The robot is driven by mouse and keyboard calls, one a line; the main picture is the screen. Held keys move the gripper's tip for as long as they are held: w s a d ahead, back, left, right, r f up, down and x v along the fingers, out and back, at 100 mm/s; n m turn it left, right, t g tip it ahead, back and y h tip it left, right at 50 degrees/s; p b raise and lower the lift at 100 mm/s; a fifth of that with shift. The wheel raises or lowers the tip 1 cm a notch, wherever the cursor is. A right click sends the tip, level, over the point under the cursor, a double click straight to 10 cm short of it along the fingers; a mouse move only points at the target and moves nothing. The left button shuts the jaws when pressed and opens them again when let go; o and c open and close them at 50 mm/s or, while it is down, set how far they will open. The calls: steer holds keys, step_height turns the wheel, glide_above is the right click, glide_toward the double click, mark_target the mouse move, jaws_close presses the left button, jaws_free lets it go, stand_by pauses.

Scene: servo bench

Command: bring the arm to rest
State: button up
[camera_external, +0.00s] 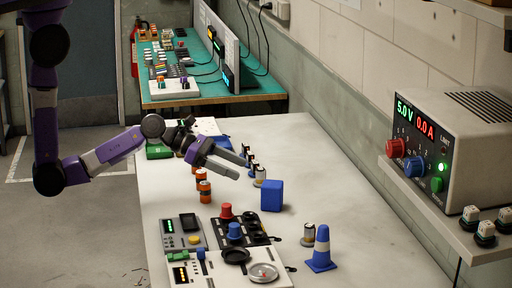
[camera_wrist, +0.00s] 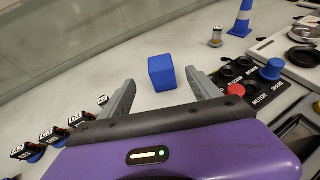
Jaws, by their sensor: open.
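My purple arm reaches in from the left in the external view. My gripper (camera_external: 240,166) is above the white bench (camera_external: 325,170), left of and above a blue cube (camera_external: 272,195). In the wrist view my gripper (camera_wrist: 160,95) has its two grey fingers wide apart, with nothing held between them. The blue cube (camera_wrist: 161,73) shows beyond the fingers, resting on the bench, and looks clear of them.
A blue-striped cone (camera_external: 321,250) and a small cylinder (camera_external: 308,235) stand at the front right. Panels with red (camera_external: 226,211) and blue (camera_external: 235,231) knobs lie in front. Small orange cylinders (camera_external: 203,188) stand below my gripper. A power supply (camera_external: 450,140) sits on the right shelf.

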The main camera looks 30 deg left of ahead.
steer(key=shift+a, duration=0.1)
stand_by(0.6)
steer(key=w+a+r+m+t, duration=0.4)
steer(key=a+r+m+t, duration=0.1)
steer(key=m, duration=0.4)
steer(key=s+a+m+t+y, duration=0.1)
steer(key=a+m+t+y, duration=0.5)
steer(key=a, duration=0.7)
steer(key=s+a+m+g+y, duration=0.1)
steer(key=s+a+m+y, duration=0.5)
steer(key=s+a, duration=1.3)
steer(key=shift+s+a+f+m+y, duration=0.15)
steer(key=shift+a+f+m+y, duration=0.25)
steer(key=shift+m, duration=0.3)
